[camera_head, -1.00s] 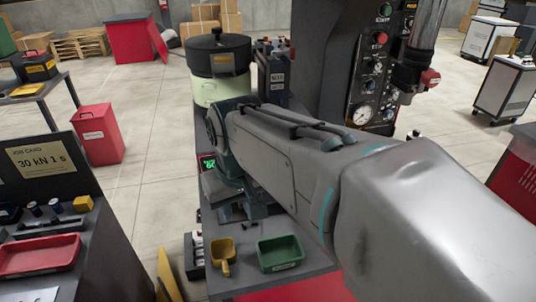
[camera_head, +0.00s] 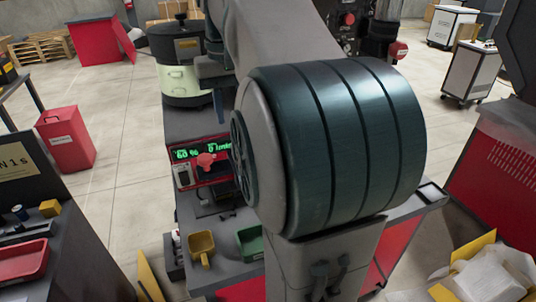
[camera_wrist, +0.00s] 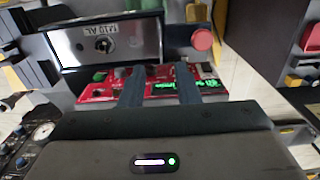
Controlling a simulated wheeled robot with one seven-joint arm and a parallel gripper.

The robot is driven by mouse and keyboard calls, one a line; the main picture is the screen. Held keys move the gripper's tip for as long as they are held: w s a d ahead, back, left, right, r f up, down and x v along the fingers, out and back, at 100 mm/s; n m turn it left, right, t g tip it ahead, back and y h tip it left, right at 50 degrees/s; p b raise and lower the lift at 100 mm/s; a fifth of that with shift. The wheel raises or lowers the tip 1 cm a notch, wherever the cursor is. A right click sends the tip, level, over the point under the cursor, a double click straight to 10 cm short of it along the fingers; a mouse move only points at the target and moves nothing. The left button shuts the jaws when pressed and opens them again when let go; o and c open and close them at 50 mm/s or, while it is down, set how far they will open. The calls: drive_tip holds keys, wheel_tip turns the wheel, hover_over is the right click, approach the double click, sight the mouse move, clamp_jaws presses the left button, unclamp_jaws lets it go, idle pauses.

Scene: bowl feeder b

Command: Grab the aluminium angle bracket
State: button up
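I cannot pick out an aluminium angle bracket in either view. My gripper (camera_wrist: 160,80) shows in the wrist view as two dark fingers set apart with a gap between them. Nothing is visible between the fingers. In the head view my arm covers the middle of the picture and hides much of the bench, and I cannot make out the fingertips there.
The bench carries the lit red controller (camera_head: 205,160), a yellow scoop (camera_head: 201,247) and a partly hidden green tray (camera_head: 249,243). A cream drum with a dark top (camera_head: 181,80) stands behind. A red tray (camera_head: 22,262) lies on the left table. A red bin (camera_head: 66,139) stands on the floor.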

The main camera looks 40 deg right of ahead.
wheel_tip(320, 180, down, 10)
drive_tip(key=shift+s+r, duration=0.1)
clamp_jaws()
idle(0.4)
